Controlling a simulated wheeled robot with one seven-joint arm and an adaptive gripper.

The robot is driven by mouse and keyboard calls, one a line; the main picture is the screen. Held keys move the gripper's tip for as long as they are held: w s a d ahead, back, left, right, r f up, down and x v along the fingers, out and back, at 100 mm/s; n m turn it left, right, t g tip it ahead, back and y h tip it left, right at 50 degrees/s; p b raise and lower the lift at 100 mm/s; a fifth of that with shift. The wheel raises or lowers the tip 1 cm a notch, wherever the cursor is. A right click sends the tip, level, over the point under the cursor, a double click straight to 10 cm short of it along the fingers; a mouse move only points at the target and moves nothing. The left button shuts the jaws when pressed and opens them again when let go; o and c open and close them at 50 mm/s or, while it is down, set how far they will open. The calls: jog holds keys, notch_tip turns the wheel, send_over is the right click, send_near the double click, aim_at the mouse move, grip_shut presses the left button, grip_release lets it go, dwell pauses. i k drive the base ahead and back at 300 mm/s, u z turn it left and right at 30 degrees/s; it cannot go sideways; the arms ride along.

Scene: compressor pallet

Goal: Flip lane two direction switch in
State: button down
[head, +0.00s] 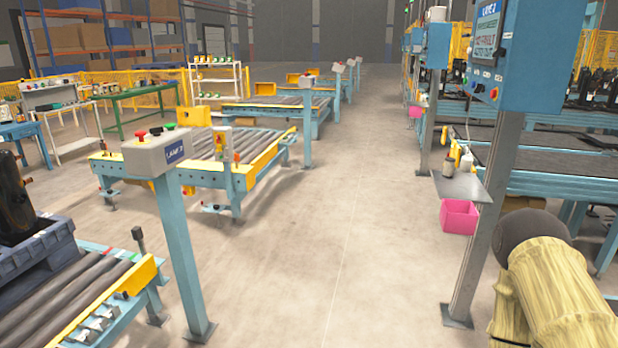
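A grey control box (158,152) stands on a blue post (185,250) left of centre. Its blue label seems to read "LANE 2". On top are a red button (140,134), a dark knob (156,131) and a green button (169,126). They are small, and I cannot tell which one is the direction switch or how it is set. My gripper is out of view. A beige, sleeve-like part with a dark round end shows at bottom right, likely my arm, well apart from the box.
A roller conveyor (95,290) with a dark blue pallet (35,262) stands at front left; another roller lane (235,150) lies behind the box. At right are a grey post (487,215), a blue cabinet (528,60) and a pink bin (459,216). The middle floor is clear.

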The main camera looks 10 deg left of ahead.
aim_at(157, 131)
jog(key=u, duration=0.9)
jog(key=i, duration=0.75)
jog(key=u, duration=0.8)
